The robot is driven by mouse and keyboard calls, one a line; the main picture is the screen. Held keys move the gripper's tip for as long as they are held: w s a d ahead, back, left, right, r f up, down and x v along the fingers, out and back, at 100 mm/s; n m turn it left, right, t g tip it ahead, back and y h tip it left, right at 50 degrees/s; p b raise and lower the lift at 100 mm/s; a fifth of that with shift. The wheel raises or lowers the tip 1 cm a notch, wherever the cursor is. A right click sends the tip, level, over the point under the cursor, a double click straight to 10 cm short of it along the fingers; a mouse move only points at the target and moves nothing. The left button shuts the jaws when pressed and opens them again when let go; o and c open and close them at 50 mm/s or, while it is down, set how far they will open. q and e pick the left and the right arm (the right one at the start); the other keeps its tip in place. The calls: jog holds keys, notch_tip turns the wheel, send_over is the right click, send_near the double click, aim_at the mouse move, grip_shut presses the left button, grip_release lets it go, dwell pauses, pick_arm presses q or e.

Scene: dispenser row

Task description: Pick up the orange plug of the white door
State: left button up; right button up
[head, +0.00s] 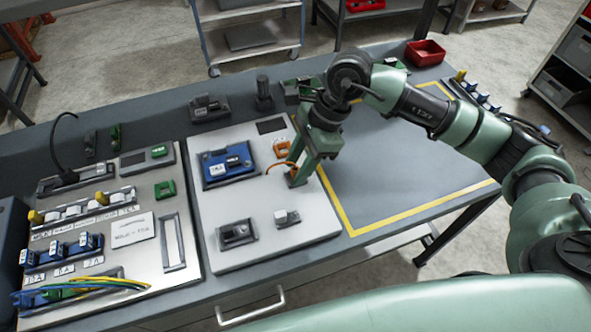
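The white door (262,202) is a pale panel lying flat on the grey workbench, left of the yellow outline. An orange part (282,147) sits near its right edge, and a thin orange cable (277,164) curves from the door toward my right gripper (296,178). My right gripper points down at the door's right side, with its fingertips low, at or just above the surface. The fingers hide the cable's end, so I cannot tell whether the orange plug is between them. My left gripper is not in view.
The door carries a blue module (228,166), a dark-and-grey device (237,234) and a small white switch (286,217). Another panel (150,262) with switches and coloured cables (80,287) lies left. A red bin (425,53) stands at the back right. The yellow-outlined area (400,170) is clear.

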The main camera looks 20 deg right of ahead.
aim_at(297, 167)
jog(key=shift+c, duration=0.4)
grip_shut()
notch_tip(297, 167, up, 20)
jog(key=b, duration=0.3)
jog(key=shift+w+r, duration=0.15)
jog(key=shift+r+p, duration=0.5)
jog(key=shift+r, duration=0.6)
dwell(0.5)
